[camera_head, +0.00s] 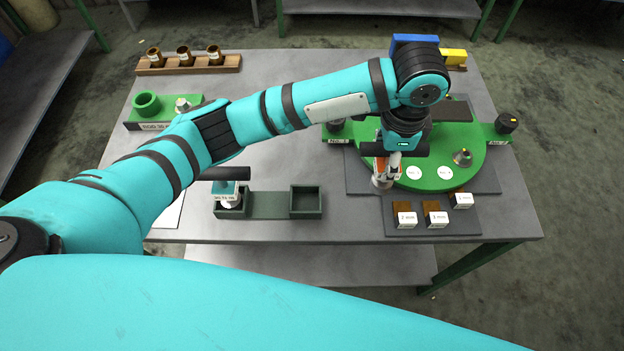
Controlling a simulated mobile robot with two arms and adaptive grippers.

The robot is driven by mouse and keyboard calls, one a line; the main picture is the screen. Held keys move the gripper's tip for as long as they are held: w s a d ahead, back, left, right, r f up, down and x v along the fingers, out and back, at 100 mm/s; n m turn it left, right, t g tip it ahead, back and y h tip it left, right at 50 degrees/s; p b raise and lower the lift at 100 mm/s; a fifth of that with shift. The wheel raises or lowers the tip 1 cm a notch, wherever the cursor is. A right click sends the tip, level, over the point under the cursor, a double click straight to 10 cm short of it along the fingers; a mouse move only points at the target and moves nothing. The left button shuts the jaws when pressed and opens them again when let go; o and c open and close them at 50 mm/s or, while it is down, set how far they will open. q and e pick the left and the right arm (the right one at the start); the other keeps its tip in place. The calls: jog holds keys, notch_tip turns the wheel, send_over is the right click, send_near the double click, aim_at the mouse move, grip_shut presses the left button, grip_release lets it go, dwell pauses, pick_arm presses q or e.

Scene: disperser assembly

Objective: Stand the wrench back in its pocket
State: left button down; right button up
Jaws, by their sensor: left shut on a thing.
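My left gripper (391,160) reaches over the front left of the round green plate (462,180), pointing down. It is shut on a wrench with a black crossbar (412,150), orange and white parts and a grey lower end (382,183). The wrench is upright, its lower end at the plate's front left edge; I cannot tell whether it touches. The gripper partly hides it. A dark green holder (268,205) stands at the front left. Its right pocket (306,202) is empty; a second tool with a black crossbar and teal body (229,192) stands in the left pocket. My right gripper is out of view.
White-labelled brown blocks (437,218) lie on a dark mat at the front right. A wooden rack (190,66) with several brown jars is at the back left, near a green block with a ring (147,104). Blue and yellow bins (453,57) stand behind my arm.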

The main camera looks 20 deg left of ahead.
pick_arm(q)
jog(key=s+a+f+p, duration=0.2)
jog(key=s+a, duration=0.1)
jog(key=a, duration=0.4)
jog(key=s+a+f+p, duration=0.2)
jog(key=s+a+p, duration=0.1)
jog(key=a, duration=0.4)
jog(key=shift+s+a+f, duration=0.2)
jog(key=shift+a+f, duration=0.2)
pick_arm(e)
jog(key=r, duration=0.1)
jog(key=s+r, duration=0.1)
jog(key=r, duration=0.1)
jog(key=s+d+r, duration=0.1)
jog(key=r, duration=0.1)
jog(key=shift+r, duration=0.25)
pick_arm(q)
jog(key=c, duration=0.7)
grip_release()
jog(key=shift+f, duration=0.1)
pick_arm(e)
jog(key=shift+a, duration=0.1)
